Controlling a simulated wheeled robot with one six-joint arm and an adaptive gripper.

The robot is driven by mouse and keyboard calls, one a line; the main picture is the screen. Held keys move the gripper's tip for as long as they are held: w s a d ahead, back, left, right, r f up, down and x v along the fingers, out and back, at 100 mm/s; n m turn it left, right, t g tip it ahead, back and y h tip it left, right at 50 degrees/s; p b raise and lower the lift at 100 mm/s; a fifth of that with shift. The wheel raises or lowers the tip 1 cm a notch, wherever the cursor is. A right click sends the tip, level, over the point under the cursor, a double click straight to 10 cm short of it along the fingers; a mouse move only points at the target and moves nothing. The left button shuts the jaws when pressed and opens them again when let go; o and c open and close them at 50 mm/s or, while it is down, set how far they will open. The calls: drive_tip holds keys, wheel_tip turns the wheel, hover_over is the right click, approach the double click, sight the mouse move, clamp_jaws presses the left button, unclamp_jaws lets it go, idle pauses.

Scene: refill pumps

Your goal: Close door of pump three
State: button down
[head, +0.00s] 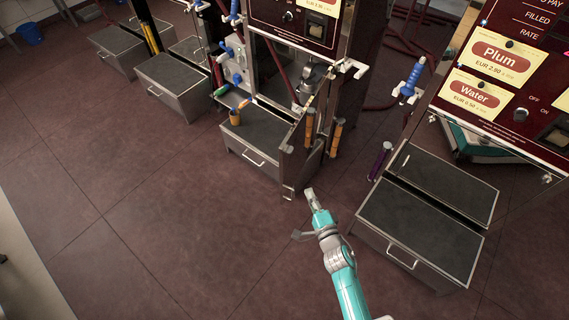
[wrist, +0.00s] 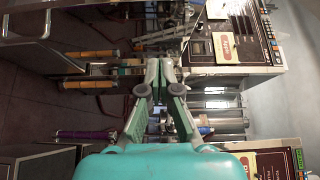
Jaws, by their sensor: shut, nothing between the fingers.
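The middle pump (head: 285,30) has a dark red top panel with a yellow label; I see no number three on it. Its metal-framed door (head: 294,155) stands open, seen nearly edge-on, at the right side of the bay and jutting toward me. Inside the bay are hoses, a blue nozzle and an orange-handled item (head: 235,117). My gripper (head: 311,194) is shut and empty, just right of the door's lower front corner; I cannot tell whether they touch. In the wrist view, my gripper (wrist: 160,66) has its fingertips together.
A grey-topped drawer unit (head: 252,135) stands under the middle bay. The floor at front left is clear.

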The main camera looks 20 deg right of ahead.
approach(285, 158)
drive_tip(key=w+d, duration=0.1)
drive_tip(key=w, duration=0.4)
drive_tip(key=shift+w+a+f, duration=0.15)
drive_tip(key=shift+w+a, duration=0.45)
drive_tip(key=shift+a, duration=0.1)
